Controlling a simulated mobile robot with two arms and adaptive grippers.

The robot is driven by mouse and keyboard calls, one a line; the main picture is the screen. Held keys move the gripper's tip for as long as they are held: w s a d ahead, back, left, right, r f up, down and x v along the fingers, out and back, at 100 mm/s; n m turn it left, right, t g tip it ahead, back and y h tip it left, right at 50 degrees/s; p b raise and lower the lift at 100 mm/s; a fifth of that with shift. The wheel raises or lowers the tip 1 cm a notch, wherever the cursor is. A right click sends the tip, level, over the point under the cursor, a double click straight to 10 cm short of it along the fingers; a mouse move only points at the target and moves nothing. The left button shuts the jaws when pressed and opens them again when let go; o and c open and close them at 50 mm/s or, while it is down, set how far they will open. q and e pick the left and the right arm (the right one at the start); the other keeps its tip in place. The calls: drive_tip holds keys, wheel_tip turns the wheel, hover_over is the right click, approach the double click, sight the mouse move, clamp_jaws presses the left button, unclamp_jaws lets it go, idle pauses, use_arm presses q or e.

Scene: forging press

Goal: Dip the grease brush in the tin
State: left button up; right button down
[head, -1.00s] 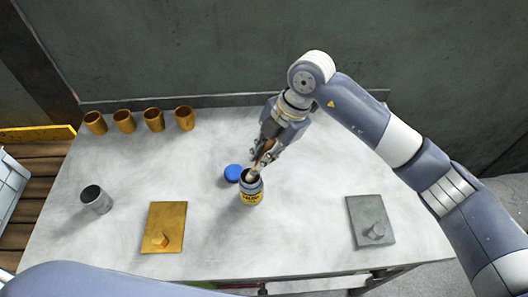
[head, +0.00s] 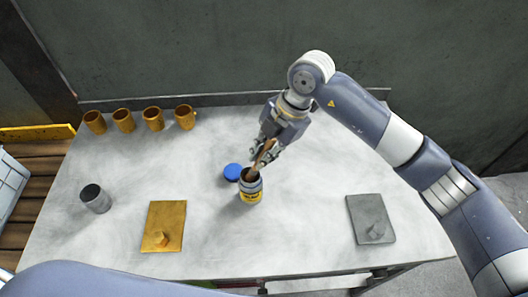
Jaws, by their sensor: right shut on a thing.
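The tin (head: 251,192), yellow with a dark and grey upper part, stands open and upright near the middle of the table. Its blue lid (head: 232,172) lies beside it at the back left. My right gripper (head: 264,150) is above the tin, shut on the brush's brown handle (head: 259,161). The brush is tilted and its lower end is inside the tin's mouth, so the bristles are hidden. My left gripper is outside the picture; only part of my left arm shows at the bottom left.
Several copper-coloured cups (head: 124,120) stand at the back left of the table (head: 310,215). A grey cylinder (head: 96,199) stands at the left. A brass plate with a knob (head: 165,222) and a grey one (head: 370,215) lie in front. The table's middle right is clear.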

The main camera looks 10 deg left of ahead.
idle(0.3)
drive_tip(key=shift+r+p, duration=2.4)
drive_tip(key=shift+r, duration=1.1)
drive_tip(key=shift+d, duration=0.1)
drive_tip(key=n, duration=0.1)
drive_tip(key=d+n, duration=0.1)
drive_tip(key=shift+w+d+f+n+g, duration=0.1)
drive_tip(key=shift+w+d+n+g, duration=0.05)
drive_tip(key=shift+d+n+g, duration=0.2)
drive_tip(key=s+d+m+t+h+b, duration=0.1)
drive_tip(key=d+m+t+h, duration=0.1)
drive_tip(key=d+m, duration=0.9)
drive_tip(key=s+d+r+m+t+h+b, duration=0.1)
drive_tip(key=d+m+h, duration=0.3)
drive_tip(key=d+m, duration=0.8)
drive_tip(key=m+t+b, duration=0.1)
drive_tip(key=m, duration=0.7)
drive_tip(key=shift+h, duration=0.3)
